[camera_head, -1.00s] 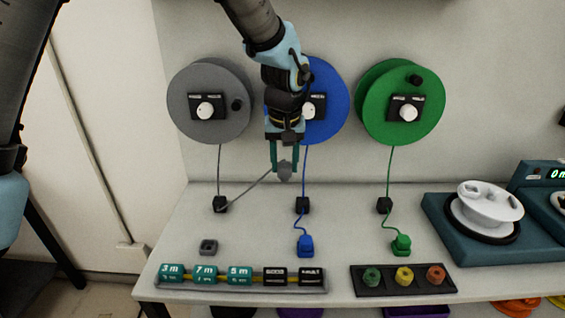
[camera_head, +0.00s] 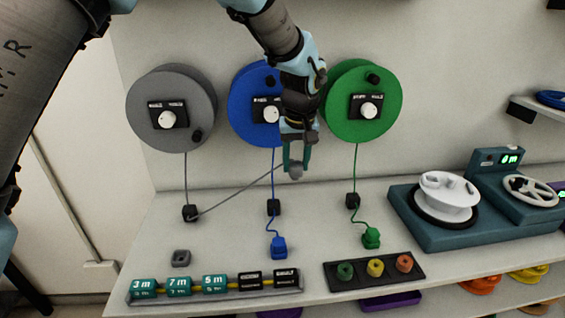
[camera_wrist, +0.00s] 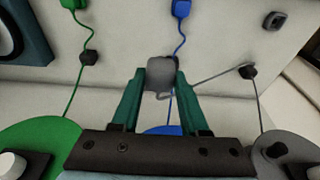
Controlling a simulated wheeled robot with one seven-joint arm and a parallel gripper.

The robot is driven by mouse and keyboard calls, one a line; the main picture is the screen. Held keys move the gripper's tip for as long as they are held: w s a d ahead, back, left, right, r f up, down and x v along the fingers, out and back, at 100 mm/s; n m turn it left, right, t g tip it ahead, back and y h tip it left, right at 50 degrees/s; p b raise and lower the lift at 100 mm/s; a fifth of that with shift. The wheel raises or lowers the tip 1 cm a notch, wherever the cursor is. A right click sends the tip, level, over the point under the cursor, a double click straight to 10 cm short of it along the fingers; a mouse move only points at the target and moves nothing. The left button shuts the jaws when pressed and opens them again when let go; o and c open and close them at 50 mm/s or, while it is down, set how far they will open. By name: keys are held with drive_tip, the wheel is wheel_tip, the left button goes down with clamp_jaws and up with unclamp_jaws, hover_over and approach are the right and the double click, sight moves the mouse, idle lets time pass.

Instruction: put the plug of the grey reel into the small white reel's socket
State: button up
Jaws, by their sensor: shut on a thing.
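The grey reel (camera_head: 150,88) is mounted on the wall at the left. Its grey cord runs down to a black guide block (camera_head: 189,213) and then slants up to my gripper. My gripper (camera_head: 295,168) is shut on the grey plug (camera_head: 295,173), held above the counter between the blue and green cords. The wrist view shows the grey plug (camera_wrist: 160,73) between the teal fingers. The small white reel (camera_head: 449,192) sits on a teal machine (camera_head: 440,236) at the right, apart from the plug. I cannot make out its socket.
The blue reel (camera_head: 243,112) and green reel (camera_head: 345,118) hang on the wall; their plugs, blue (camera_head: 278,247) and green (camera_head: 371,238), rest on the counter. A grey holder (camera_head: 181,258) is empty. Labelled blocks (camera_head: 214,284) and a knob tray (camera_head: 375,281) lie along the front edge.

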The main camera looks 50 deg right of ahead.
drive_tip(key=s+d, duration=0.6)
drive_tip(key=d, duration=0.2)
drive_tip(key=shift+s+d, duration=0.35)
drive_tip(key=shift+d, duration=0.15)
